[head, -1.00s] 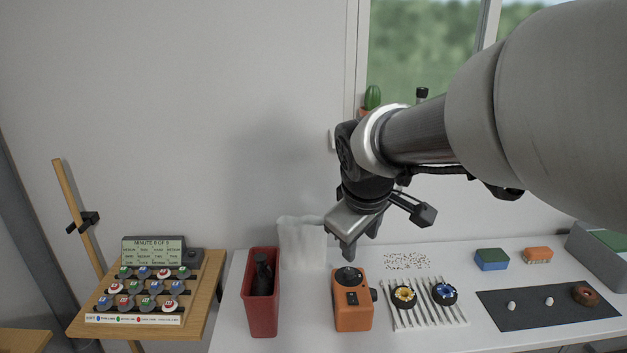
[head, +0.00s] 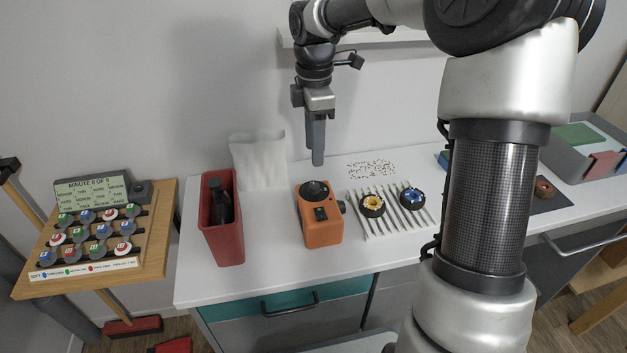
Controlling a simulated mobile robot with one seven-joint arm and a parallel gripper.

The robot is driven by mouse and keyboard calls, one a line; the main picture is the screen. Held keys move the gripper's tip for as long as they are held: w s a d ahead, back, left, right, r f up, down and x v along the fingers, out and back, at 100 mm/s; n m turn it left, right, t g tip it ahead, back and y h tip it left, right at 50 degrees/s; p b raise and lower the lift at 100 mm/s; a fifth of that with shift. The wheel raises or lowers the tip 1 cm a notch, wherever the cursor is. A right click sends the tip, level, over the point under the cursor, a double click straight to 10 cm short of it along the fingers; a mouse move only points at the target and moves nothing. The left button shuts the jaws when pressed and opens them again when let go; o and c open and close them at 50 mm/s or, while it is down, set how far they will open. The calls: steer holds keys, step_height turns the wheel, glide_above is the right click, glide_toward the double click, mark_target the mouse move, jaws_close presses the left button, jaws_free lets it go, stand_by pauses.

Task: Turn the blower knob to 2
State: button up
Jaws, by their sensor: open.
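An orange box, which looks like the blower (head: 320,232), stands upright on the white counter. It has a round black dial (head: 315,190) on top, a small black switch panel (head: 321,213) on its front slope, and a dark round knob (head: 341,207) on its right side. Any numbers or pointer on these are too small to read. My gripper (head: 317,160) points straight down just above and behind the black dial, apart from it as far as I can tell. It is open and empty; its fingers line up in this view, so the gap is hidden.
A red bin (head: 224,230) with a black bottle stands left of the blower. A white translucent bag (head: 258,162) is behind it. A white rack (head: 408,222) with two flower-like wheels sits close on the right. A wooden button board (head: 160,215) is far left.

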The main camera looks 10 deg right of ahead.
mark_target(314, 185)
step_height(314, 185, down, 10)
steer(key=shift+f+b, duration=0.1)
steer(key=shift+b, duration=0.55)
jaws_close()
